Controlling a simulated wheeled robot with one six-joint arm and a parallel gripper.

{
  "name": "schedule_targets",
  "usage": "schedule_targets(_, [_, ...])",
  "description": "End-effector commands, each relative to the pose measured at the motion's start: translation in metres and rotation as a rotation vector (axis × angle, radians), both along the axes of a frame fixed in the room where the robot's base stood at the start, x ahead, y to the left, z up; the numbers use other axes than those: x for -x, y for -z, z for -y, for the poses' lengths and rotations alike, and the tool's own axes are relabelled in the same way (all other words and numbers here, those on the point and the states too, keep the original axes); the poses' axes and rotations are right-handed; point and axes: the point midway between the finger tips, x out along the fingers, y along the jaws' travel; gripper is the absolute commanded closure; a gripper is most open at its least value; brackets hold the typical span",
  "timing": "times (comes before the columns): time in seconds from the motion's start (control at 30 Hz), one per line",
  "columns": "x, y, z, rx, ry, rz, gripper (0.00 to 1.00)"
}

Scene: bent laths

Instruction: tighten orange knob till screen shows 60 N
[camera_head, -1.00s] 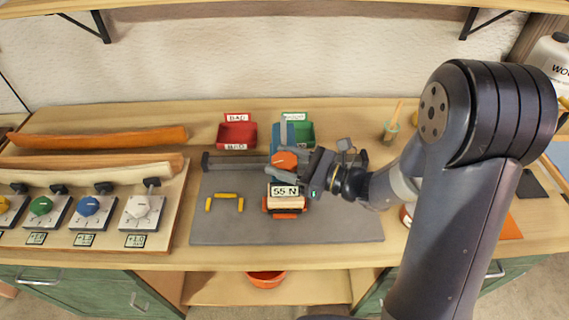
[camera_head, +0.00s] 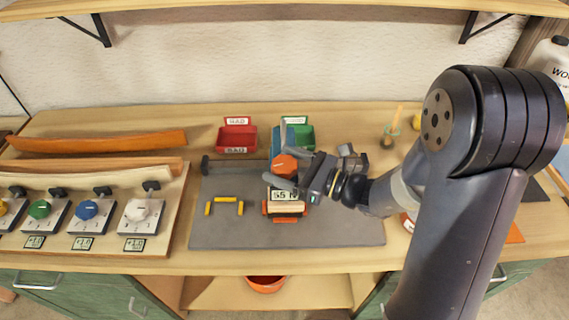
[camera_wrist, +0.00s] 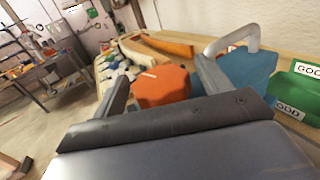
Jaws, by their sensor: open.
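The orange knob (camera_head: 285,165) sits on the front of a blue device (camera_head: 277,146). In the wrist view the knob (camera_wrist: 163,86) lies between and beyond the two fingers of my gripper (camera_wrist: 160,82). My gripper (camera_head: 288,153) is open at the knob; whether a finger touches it I cannot tell. The screen (camera_head: 283,195) below the knob is partly covered by a finger; it appears to read 55 N. A pale wooden piece (camera_head: 287,207) with orange ends lies under the screen.
A red bin (camera_head: 237,139) and a green bin (camera_head: 302,133) stand behind. Yellow pieces (camera_head: 224,199) lie on the grey mat (camera_head: 225,236). At left, a board holds white, blue (camera_head: 87,209), green and yellow knobs, with bent laths behind. The mat's front is clear.

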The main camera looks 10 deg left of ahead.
Motion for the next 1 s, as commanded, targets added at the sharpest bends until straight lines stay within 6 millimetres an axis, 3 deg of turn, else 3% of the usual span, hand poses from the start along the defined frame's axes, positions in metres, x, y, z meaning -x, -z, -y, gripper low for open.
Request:
schedule_targets(0.17, [0.003, 0.001, 0.017, -0.001, 0.004, 0.001, 0.27])
schedule_targets(0.6, [0.019, 0.001, 0.084, 0.000, 0.005, 0.001, 0.27])
schedule_targets(1.0, [0.025, 0.000, 0.104, 0.000, 0.000, 0.000, 0.27])
